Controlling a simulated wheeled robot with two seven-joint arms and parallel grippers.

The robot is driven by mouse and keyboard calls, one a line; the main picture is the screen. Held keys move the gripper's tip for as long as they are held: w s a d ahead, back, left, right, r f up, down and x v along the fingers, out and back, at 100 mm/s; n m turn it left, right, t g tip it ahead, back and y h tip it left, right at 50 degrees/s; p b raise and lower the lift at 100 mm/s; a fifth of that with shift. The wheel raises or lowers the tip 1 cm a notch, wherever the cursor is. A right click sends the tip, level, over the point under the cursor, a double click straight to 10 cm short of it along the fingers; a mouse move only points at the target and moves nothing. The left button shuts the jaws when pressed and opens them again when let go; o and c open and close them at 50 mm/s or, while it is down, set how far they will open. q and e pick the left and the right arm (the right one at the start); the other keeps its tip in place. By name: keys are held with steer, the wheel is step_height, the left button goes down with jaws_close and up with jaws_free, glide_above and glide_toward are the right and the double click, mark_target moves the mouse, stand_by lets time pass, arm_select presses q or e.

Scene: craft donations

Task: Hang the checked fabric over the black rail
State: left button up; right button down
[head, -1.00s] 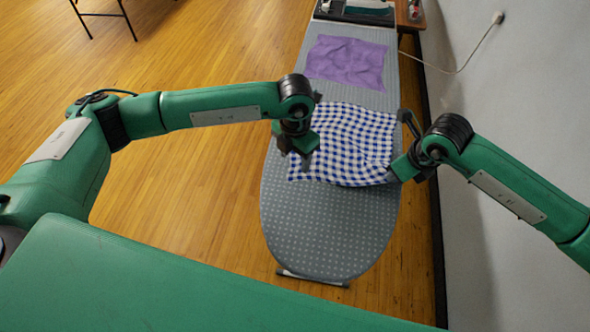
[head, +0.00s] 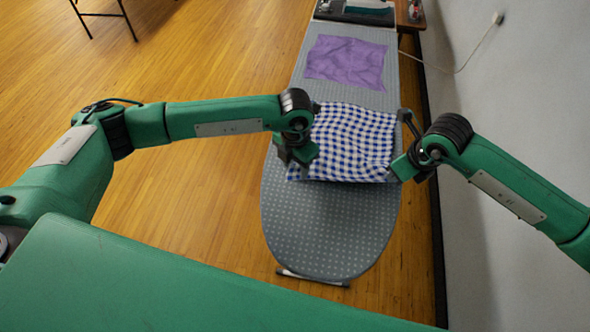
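The blue-and-white checked fabric (head: 352,135) lies on the grey ironing board (head: 330,225), its near edge raised a little with a dark shadow beneath it. My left gripper (head: 303,160) is at the fabric's near left corner and appears shut on it; the arm hides part of the fingertips. My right gripper (head: 393,174) is at the near right corner and appears shut on it. A black thin-legged frame (head: 104,14) stands at the top left, cut off by the picture edge; I cannot tell whether it is the black rail.
A purple cloth (head: 346,61) lies flat farther up the board. A dark tray-like rest (head: 354,10) is at the board's far end, beside a small wooden table (head: 409,14). A white wall (head: 515,110) is close on the right. The wooden floor (head: 200,60) at left is clear.

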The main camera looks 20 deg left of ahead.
arm_select(q)
jaws_close()
steer(key=shift+a, duration=0.1)
steer(key=shift+r, duration=2.45)
